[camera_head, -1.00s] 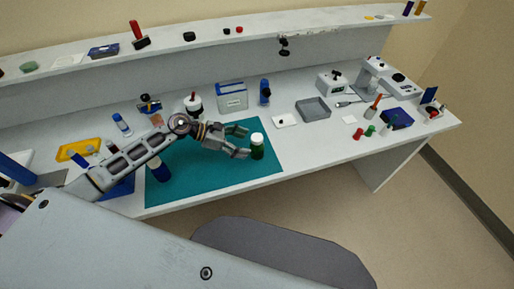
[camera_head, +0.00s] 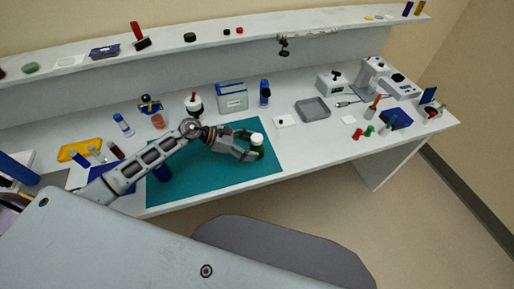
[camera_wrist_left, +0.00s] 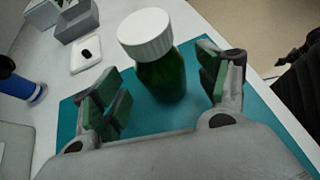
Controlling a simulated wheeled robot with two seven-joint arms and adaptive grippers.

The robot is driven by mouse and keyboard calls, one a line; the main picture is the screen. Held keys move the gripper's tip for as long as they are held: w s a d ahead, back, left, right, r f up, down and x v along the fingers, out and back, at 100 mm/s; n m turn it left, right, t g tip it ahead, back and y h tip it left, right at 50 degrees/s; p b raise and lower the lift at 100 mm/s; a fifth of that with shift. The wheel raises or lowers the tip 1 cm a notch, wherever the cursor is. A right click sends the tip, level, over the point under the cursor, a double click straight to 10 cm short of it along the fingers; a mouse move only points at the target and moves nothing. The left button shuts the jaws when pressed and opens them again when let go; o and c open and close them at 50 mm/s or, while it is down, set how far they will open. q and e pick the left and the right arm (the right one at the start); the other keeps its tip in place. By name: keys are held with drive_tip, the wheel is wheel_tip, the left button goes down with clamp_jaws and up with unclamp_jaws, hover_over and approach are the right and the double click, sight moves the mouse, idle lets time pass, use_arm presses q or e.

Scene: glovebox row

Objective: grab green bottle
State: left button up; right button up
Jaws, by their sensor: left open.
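The green bottle (camera_head: 258,150) with a white cap stands upright near the right end of the teal mat (camera_head: 215,177). My left gripper (camera_head: 248,147) is open at the bottle, its fingers to either side of it in the head view. In the left wrist view the green bottle (camera_wrist_left: 163,72) stands ahead of and between the two spread fingers of the left gripper (camera_wrist_left: 160,95). Gaps show on both sides of the bottle, with no visible contact. My right gripper is not in view.
A grey tray (camera_head: 313,109) lies to the right. The mat's front right is clear.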

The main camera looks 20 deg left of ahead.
sight(257, 148)
use_arm(q)
drive_tip(key=shift+p+x, duration=0.3)
drive_tip(key=shift+x, duration=1)
drive_tip(key=shift+d+f, duration=0.2)
drive_tip(key=shift+d, duration=0.05)
drive_tip(key=shift+c, duration=0.2)
drive_tip(key=c, duration=1.1)
drive_tip(key=shift+c, duration=0.2)
drive_tip(key=shift+r, duration=0.1)
